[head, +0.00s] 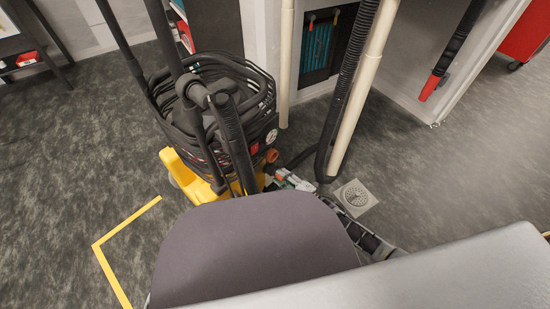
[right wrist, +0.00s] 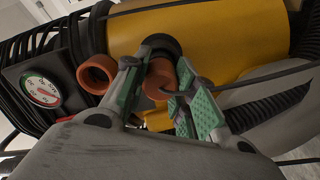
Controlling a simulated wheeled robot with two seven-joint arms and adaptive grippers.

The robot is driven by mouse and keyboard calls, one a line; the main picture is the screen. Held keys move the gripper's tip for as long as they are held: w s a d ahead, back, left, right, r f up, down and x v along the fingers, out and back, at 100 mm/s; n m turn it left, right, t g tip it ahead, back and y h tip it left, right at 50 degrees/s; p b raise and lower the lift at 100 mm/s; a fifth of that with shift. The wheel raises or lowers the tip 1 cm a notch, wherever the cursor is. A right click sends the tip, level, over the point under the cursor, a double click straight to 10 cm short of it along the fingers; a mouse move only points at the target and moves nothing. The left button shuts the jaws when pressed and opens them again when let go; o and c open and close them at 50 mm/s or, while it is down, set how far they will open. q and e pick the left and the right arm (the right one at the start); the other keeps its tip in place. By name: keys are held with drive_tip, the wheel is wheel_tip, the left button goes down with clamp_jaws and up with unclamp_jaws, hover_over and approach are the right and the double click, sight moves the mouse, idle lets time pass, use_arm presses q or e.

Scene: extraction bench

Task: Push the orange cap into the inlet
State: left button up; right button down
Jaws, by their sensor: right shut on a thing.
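The orange cap (right wrist: 160,79) shows in the right wrist view between the green-padded fingers of my right gripper (right wrist: 162,92), which is shut on it. The cap sits right at a round black fitting, apparently the inlet (right wrist: 161,44), on the yellow body. The fingers partly hide it, and I cannot tell how deep the cap sits. In the head view my right gripper (head: 290,180) is low beside the machine's right side. My left gripper is not in view.
An open orange ring fitting (right wrist: 96,74) sits beside a round gauge (right wrist: 42,91). The machine has a yellow base (head: 178,168) and coiled black cable (head: 225,85). A black hose and cream pipe (head: 355,100) stand to the right. A floor drain (head: 355,196) lies nearby.

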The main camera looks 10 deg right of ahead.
drive_tip(key=shift+w+a, duration=0.35)
drive_tip(key=shift+w, duration=0.15)
drive_tip(key=c, duration=1.1)
unclamp_jaws()
drive_tip(key=shift+v, duration=6)
